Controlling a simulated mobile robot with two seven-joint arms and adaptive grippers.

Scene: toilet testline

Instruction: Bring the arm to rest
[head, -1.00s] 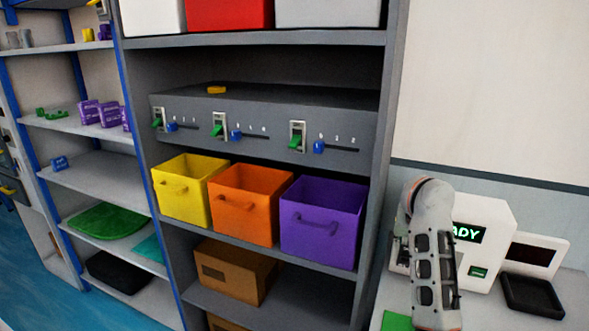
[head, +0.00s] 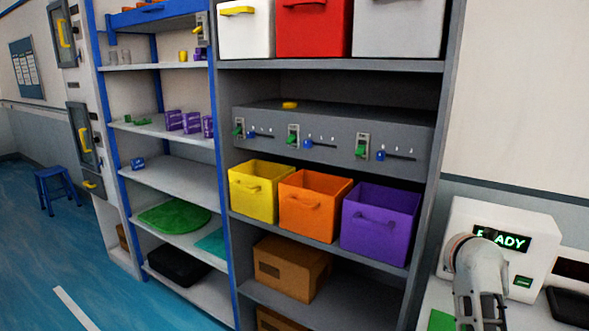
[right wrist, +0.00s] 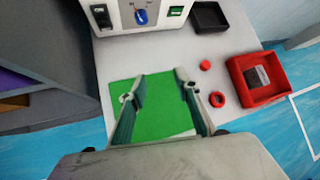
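My right arm (head: 480,278) shows at the lower right of the head view, in front of the white machine with a lit display (head: 497,243). My left arm and left gripper show in neither view.
A red tray (right wrist: 257,100), a black tray (right wrist: 210,18) and small red pieces (right wrist: 217,99) lie on the table. A grey shelf (head: 330,66) with yellow (head: 254,196), orange (head: 316,210) and purple bins (head: 380,228) stands left of it. Blue floor (head: 40,260) is open at left.

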